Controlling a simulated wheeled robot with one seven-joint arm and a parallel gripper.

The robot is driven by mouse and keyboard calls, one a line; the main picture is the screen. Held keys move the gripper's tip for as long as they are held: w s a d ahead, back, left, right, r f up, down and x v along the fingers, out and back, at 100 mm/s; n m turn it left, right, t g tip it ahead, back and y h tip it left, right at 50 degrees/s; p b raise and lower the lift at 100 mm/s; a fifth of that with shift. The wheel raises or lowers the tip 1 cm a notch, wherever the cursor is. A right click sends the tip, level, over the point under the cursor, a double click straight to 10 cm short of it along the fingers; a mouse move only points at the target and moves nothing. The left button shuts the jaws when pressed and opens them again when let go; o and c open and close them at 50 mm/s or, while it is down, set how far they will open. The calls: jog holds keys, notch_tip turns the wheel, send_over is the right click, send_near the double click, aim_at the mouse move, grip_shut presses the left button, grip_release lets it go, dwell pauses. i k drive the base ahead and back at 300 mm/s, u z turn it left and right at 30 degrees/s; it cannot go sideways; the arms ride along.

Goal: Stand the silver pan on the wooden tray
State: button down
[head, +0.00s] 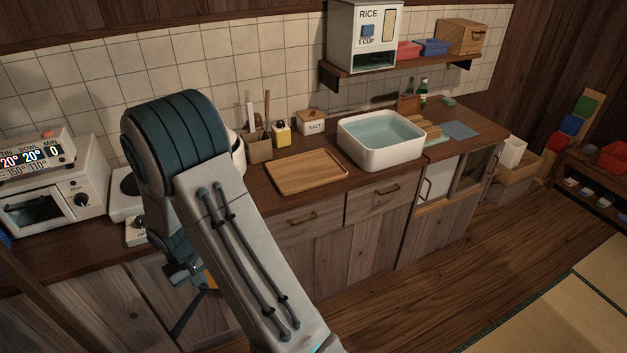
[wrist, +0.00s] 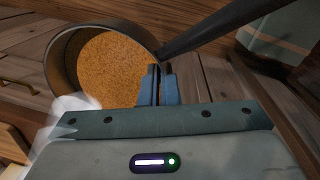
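The silver pan (wrist: 53,72) shows in the wrist view with a grey wall, a dark long handle and a speckled orange-brown layer inside. My gripper (wrist: 161,72) has its fingers close together at the pan's edge near the handle's root, and appears shut on it. In the head view my arm hides most of the pan; its dark handle (head: 189,316) and a bit of orange show in front of the lower cabinets, below the counter top. The wooden tray (head: 307,173) lies flat and empty on the counter, right of my arm.
A white basin of water (head: 380,142) stands right of the tray. Behind the tray are a utensil holder (head: 258,147), a yellow-labelled jar (head: 281,133) and a salt box (head: 311,122). A toaster oven (head: 52,195) stands left. A shelf with a rice dispenser (head: 365,35) hangs above.

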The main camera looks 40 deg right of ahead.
aim_at(303, 171)
jog(key=k, duration=1)
jog(key=z, duration=0.8)
jog(key=i, duration=1.15)
jog(key=u, duration=0.05)
